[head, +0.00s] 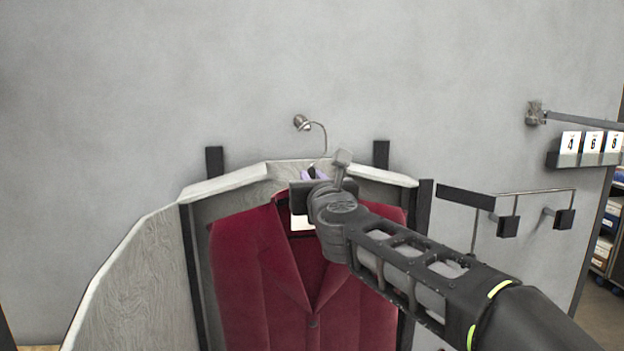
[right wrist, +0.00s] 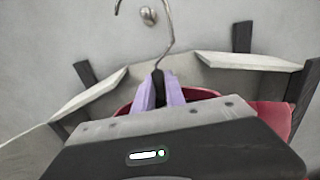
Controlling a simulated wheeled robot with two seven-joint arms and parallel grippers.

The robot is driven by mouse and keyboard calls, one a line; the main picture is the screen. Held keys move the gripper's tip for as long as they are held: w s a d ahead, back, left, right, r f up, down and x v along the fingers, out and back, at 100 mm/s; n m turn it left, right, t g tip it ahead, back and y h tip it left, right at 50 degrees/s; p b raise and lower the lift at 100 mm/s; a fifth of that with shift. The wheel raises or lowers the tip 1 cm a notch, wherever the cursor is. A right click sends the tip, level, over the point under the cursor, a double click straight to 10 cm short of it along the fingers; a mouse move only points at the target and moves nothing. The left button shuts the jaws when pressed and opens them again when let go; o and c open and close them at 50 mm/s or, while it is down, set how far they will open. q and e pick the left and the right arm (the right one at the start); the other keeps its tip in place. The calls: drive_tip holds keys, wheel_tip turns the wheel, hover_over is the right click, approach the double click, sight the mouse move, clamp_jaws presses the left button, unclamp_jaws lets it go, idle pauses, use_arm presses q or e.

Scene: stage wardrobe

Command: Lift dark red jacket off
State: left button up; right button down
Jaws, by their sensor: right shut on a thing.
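The dark red jacket (head: 262,275) hangs on a hanger in front of a grey wood-grain panelled frame. In the right wrist view part of its collar and shoulder (right wrist: 270,116) shows behind my gripper. The hanger's metal hook (right wrist: 168,38) rises above the gripper, close to a round wall knob (right wrist: 148,15); I cannot tell whether they touch. My right gripper (right wrist: 158,92) is at the hanger's neck, its purple fingers shut on the dark base of the hook. In the head view it (head: 314,173) is partly hidden by my wrist. My left gripper is not in view.
The grey wood-grain frame (head: 135,285) with dark posts surrounds the jacket. At right a wall rail (head: 515,193) with dark blocks juts out, and numbered cards (head: 592,142) stand above it. A small lamp-like fitting (head: 302,122) is on the wall.

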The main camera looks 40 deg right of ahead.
drive_tip(key=p+v, duration=0.3)
drive_tip(key=v, duration=1.2)
drive_tip(key=shift+s+a+r, duration=0.15)
drive_tip(key=shift+s, duration=0.2)
